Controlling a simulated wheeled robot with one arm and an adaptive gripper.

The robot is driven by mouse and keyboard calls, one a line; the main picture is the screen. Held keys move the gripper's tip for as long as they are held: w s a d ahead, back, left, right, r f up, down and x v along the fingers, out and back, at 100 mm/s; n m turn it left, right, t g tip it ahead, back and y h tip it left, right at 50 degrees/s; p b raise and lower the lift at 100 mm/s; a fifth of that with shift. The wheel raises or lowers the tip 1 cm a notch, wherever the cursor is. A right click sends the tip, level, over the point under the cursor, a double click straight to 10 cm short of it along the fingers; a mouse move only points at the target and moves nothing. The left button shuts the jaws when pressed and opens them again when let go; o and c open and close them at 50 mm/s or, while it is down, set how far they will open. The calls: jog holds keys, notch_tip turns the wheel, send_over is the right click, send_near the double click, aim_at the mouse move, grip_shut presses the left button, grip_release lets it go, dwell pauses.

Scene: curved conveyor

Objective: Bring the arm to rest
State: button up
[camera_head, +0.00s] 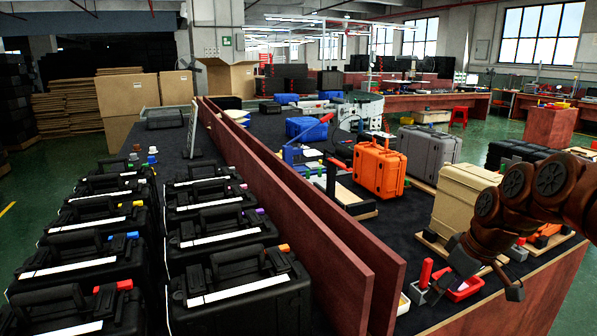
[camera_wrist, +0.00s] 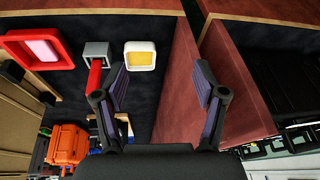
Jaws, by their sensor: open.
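My gripper (camera_head: 474,292) hangs at the end of my bent arm on the right of the head view, above the near end of the table. In the wrist view my gripper (camera_wrist: 161,85) has its two fingers spread apart with nothing between them. A red tray (camera_wrist: 38,48), a grey square holder with a red handle (camera_wrist: 96,76) and a white tray with a yellow inside (camera_wrist: 141,57) lie beyond the left finger. The red tray also shows in the head view (camera_head: 467,292), partly behind my gripper.
Long reddish-brown boards (camera_head: 290,200) divide the table. Black cases (camera_head: 240,285) stand in rows on the left. An orange case (camera_head: 380,170), a grey case (camera_head: 428,150) and a beige case (camera_head: 462,200) stand on the right side.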

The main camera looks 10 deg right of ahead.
jog(key=s+a+f+g, duration=0.2)
jog(key=s+a+g, duration=0.1)
jog(key=s+a, duration=0.95)
jog(key=s+a+f+m+g+h, duration=0.1)
jog(key=s+a+f+m, duration=0.15)
jog(key=s, duration=0.45)
jog(key=s+a+f+m+g+h, duration=0.1)
jog(key=s+a+f+m, duration=0.2)
jog(key=s, duration=0.5)
notch_tip(320, 180, up, 13)
jog(key=p, duration=1.3)
jog(key=shift+w+r+n, duration=0.2)
jog(key=shift+w+n, duration=0.15)
jog(key=shift+w, duration=0.1)
